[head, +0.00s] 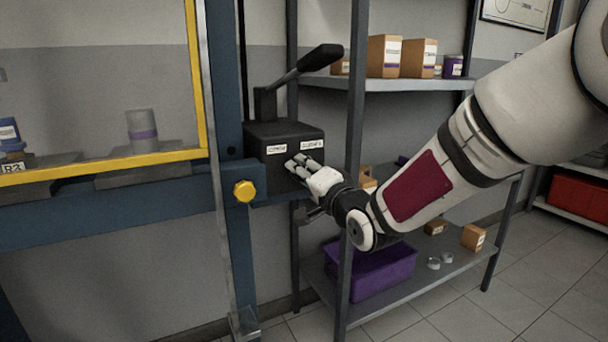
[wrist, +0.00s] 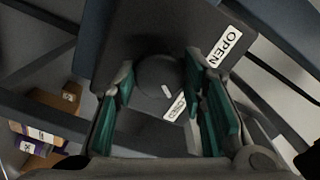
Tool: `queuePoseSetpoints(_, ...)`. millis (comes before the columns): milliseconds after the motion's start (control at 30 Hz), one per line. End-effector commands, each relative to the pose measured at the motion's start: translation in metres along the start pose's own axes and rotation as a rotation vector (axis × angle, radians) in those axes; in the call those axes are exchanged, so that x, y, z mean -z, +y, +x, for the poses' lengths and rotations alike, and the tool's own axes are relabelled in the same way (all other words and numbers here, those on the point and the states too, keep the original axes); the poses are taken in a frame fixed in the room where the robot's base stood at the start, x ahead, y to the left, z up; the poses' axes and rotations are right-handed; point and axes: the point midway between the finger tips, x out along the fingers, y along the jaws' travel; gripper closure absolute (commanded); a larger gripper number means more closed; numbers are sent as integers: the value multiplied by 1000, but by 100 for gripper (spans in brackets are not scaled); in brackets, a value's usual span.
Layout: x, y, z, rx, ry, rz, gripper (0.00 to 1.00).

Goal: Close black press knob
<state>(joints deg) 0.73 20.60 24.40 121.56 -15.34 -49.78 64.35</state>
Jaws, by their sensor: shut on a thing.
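The black press knob (wrist: 152,76) is round and sits on the face of a black control box (head: 268,136). In the wrist view it lies between the green finger pads of my gripper (wrist: 160,82), which is shut on it. A short white mark shows on the knob, on the side facing a small, partly hidden white label (wrist: 176,107). Another label (wrist: 225,47) reads OPEN. In the head view my gripper (head: 303,166) is at the box's front face, and its fingers hide the knob.
A black lever (head: 310,62) rises above the box. A yellow knob (head: 245,191) sits on the blue press frame (head: 232,235) to the left. Shelves with cardboard boxes (head: 384,56) and a purple bin (head: 370,270) stand close behind and right of my gripper.

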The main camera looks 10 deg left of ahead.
Motion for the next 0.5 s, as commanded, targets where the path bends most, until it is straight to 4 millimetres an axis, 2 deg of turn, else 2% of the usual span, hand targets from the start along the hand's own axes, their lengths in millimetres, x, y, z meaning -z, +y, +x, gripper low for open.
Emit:
queuePoseSetpoints(33,0,1,0,-1,1,2,90)
queuePoseSetpoints(67,0,1,0,-1,1,2,58)
queuePoseSetpoints(133,0,1,0,-1,1,2,42)
queuePoseSetpoints(500,0,0,-3,-1,0,0,42)
